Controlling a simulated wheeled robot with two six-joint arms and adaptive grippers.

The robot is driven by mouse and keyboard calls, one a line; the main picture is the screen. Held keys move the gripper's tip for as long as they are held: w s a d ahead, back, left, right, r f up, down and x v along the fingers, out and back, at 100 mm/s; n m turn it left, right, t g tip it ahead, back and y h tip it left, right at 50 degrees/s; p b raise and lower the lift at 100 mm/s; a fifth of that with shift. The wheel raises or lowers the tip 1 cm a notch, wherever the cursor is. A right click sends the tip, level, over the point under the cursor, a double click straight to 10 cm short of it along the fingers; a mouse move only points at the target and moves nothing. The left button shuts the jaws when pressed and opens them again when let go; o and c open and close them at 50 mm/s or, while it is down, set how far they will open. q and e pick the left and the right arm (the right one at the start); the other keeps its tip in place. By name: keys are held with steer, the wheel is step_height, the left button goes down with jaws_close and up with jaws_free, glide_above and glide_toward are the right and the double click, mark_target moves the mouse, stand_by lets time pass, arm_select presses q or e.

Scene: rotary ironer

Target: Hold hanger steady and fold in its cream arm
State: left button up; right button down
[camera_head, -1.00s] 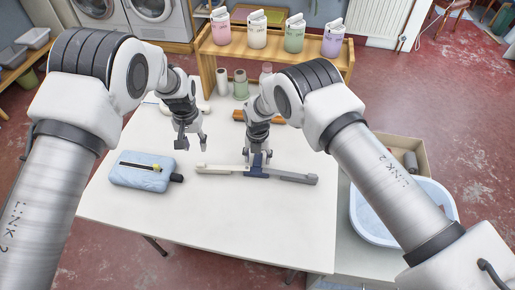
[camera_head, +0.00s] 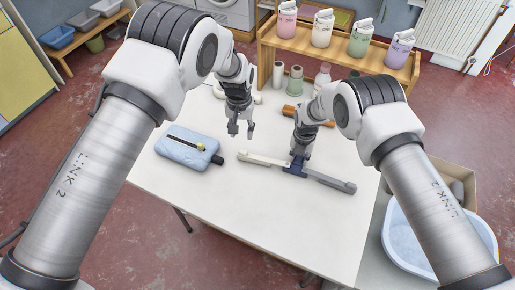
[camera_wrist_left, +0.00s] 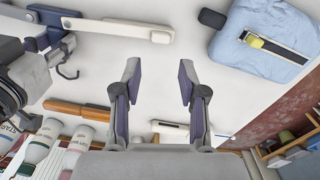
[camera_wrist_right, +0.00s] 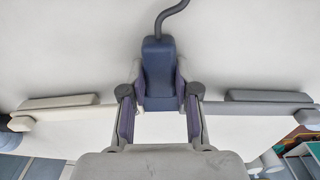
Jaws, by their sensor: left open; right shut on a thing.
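The hanger lies on the white table, with a dark blue middle block (camera_wrist_right: 158,75), a cream arm (camera_head: 262,158) stretched out to the left and a grey arm (camera_head: 330,182) stretched out to the right. Its dark hook shows in the right wrist view (camera_wrist_right: 170,14). My right gripper (camera_head: 299,160) is shut on the blue middle block, one finger on each side. My left gripper (camera_head: 240,131) is open and empty above the table, behind and left of the cream arm's end. In the left wrist view its fingers (camera_wrist_left: 160,80) are wide apart, with the cream arm (camera_wrist_left: 115,27) at upper left.
A light blue padded pouch (camera_head: 187,148) with a dark end lies left of the hanger. An orange-brown bar (camera_wrist_left: 85,110) and bottles stand or lie toward the back. A blue-white basin (camera_head: 400,240) is at right. The table front is clear.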

mark_target(242, 150)
arm_select(q)
steer(key=w+a+r+n+h, duration=0.1)
steer(key=a+n+h, duration=0.45)
steer(key=n, duration=1.15)
steer(key=shift+g+y, duration=0.3)
steer(key=shift+y, duration=0.15)
steer(key=x, duration=1.1)
steer(key=shift+d+f, duration=0.1)
steer(key=shift+f, duration=0.05)
jaws_close()
